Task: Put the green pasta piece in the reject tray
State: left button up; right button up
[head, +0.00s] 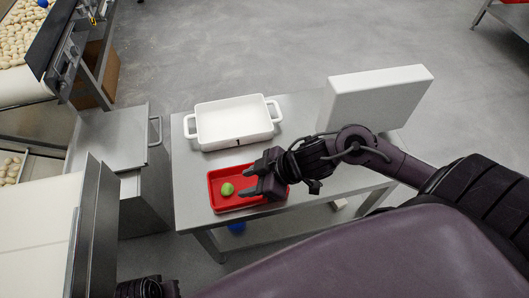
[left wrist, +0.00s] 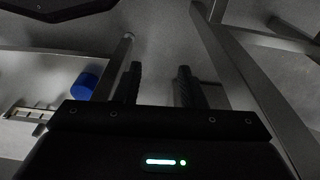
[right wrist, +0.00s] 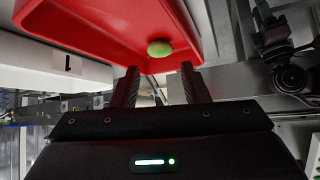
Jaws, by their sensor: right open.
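The green pasta piece (head: 227,189) lies in the red reject tray (head: 216,207), on the left part of its floor. It also shows in the right wrist view (right wrist: 160,48), just beyond the fingertips and apart from them. My right gripper (head: 246,181) is open and empty over the right part of the tray, its fingers pointing left towards the piece. In the right wrist view the red tray (right wrist: 105,28) fills the top. My left gripper (left wrist: 160,70) is open with nothing between its fingers, low down away from the tray.
A white two-handled dish (head: 233,123) stands behind the tray on the metal table (head: 188,170). A white block (head: 375,97) stands at the table's right. A metal cabinet (head: 110,140) is on the left. A blue object (left wrist: 83,86) and table legs are near my left gripper.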

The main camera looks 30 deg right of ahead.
pick_arm(q)
notch_tip(320, 180, down, 6)
jog(key=a+p, duration=0.1)
jog(key=shift+s+p, duration=0.3)
jog(key=shift+s, duration=0.15)
pick_arm(e)
jog(key=shift+v, duration=2.95)
pick_arm(q)
jog(key=shift+s+a, duration=0.1)
